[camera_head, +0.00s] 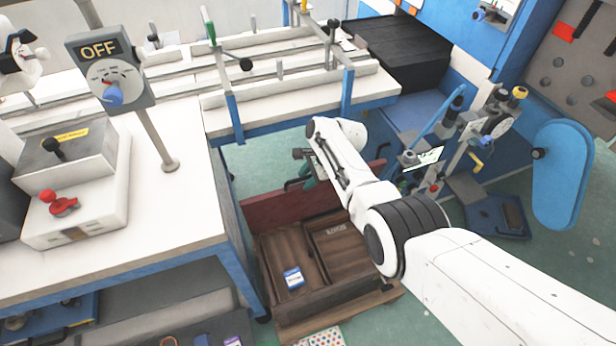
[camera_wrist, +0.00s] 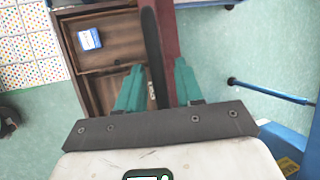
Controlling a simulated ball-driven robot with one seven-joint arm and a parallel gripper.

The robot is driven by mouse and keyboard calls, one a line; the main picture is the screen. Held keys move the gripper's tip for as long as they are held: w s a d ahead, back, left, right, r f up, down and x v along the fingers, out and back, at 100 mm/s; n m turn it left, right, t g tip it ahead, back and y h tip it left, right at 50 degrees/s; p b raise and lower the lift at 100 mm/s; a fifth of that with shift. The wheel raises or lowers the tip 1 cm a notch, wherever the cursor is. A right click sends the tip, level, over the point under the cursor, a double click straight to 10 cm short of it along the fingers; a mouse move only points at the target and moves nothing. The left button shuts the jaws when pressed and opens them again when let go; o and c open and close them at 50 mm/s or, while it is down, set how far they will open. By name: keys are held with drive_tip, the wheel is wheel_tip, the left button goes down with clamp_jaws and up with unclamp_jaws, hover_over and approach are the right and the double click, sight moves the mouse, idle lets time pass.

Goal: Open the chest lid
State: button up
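The wooden chest (camera_head: 267,270) stands on the floor, its dark brown interior showing. Its reddish-brown lid (camera_head: 290,208) stands raised along the far side; in the wrist view the lid shows as a narrow reddish strip (camera_wrist: 166,22). A black bar-like handle (camera_wrist: 152,50) is beside this strip. My gripper (camera_head: 304,168) is behind the lid in the head view. In the wrist view, its teal fingers (camera_wrist: 158,86) are apart, with the handle's lower end between them, closer to the left finger. Whether a finger touches the handle is unclear.
A blue-and-white box (camera_head: 293,278) lies in the chest. A white workbench (camera_head: 185,205) with an OFF switch panel (camera_head: 110,72) stands left. A blue-framed table (camera_head: 300,92) stands behind and blue machinery (camera_head: 560,175) at right. Green floor (camera_head: 275,160) is open behind the lid.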

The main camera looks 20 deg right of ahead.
drive_tip(key=shift+o, duration=0.2)
drive_tip(key=shift+s+d+r+p, duration=0.15)
drive_tip(key=shift+d+r+p, duration=0.05)
drive_tip(key=shift+r+p, duration=0.3)
drive_tip(key=p+v, duration=0.3)
drive_tip(key=v, duration=0.6)
drive_tip(key=shift+d+r, duration=0.25)
drive_tip(key=shift+r, duration=0.05)
drive_tip(key=shift+s, duration=0.1)
drive_tip(key=s+d+f+n+g+h, duration=0.1)
drive_tip(key=s+f+n, duration=0.3)
drive_tip(key=s, duration=0.6)
drive_tip(key=s+d+f+n+h, duration=0.1)
drive_tip(key=s+f+n+h, duration=0.2)
drive_tip(key=s, duration=0.8)
drive_tip(key=s+r+n, duration=0.2)
drive_tip(key=s+n, duration=0.3)
drive_tip(key=s, duration=0.6)
drive_tip(key=s+r+n+g, duration=0.1)
drive_tip(key=s+r+n, duration=0.2)
drive_tip(key=s, duration=0.8)
drive_tip(key=shift+s+d+r+n+h, duration=0.15)
drive_tip(key=shift+d+r+n+h, duration=0.2)
drive_tip(key=shift+n, duration=0.55)
